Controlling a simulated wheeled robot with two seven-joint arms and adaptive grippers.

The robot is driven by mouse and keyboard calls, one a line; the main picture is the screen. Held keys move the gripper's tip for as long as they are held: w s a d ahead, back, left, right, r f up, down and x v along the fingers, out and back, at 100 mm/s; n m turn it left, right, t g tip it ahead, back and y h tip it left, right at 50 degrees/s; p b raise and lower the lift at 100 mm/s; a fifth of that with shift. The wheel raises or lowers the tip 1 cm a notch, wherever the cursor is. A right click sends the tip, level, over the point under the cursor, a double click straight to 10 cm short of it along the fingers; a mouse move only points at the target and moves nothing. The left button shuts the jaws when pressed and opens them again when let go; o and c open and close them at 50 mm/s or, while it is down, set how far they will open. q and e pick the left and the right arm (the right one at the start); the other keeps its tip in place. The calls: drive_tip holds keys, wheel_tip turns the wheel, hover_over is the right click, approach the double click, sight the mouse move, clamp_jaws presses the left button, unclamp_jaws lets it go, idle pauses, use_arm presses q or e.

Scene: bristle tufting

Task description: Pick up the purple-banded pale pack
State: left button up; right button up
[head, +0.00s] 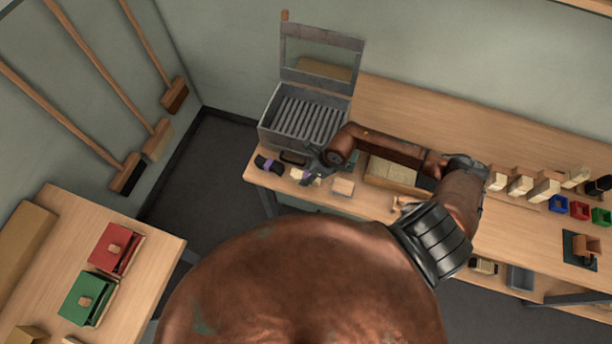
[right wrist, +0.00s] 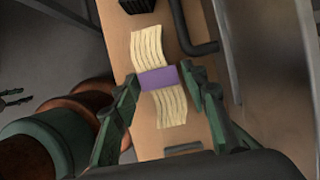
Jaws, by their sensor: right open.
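The pale pack (right wrist: 160,78) is a wavy cream bundle with a purple band around its middle. It lies on the wooden bench, and in the head view the pack (head: 298,174) is near the bench's left end, partly covered by my gripper. My right gripper (head: 314,174) is over it, pointing down. In the right wrist view my right gripper (right wrist: 168,100) is open, with one finger on each side of the purple band. I cannot tell whether either finger touches it. My left gripper does not clearly show.
A dark pack (head: 268,163) with a purple band lies left of the pale one. A metal box (head: 265,131) with a raised lid and slatted inside stands behind. The bench's front edge is close.

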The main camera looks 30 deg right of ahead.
drive_tip(key=shift+f, duration=0.1)
drive_tip(key=shift+c, duration=0.3)
drive_tip(key=c, duration=0.8)
use_arm(q)
drive_tip(key=shift+w, duration=0.1)
drive_tip(key=shift+w, duration=0.1)
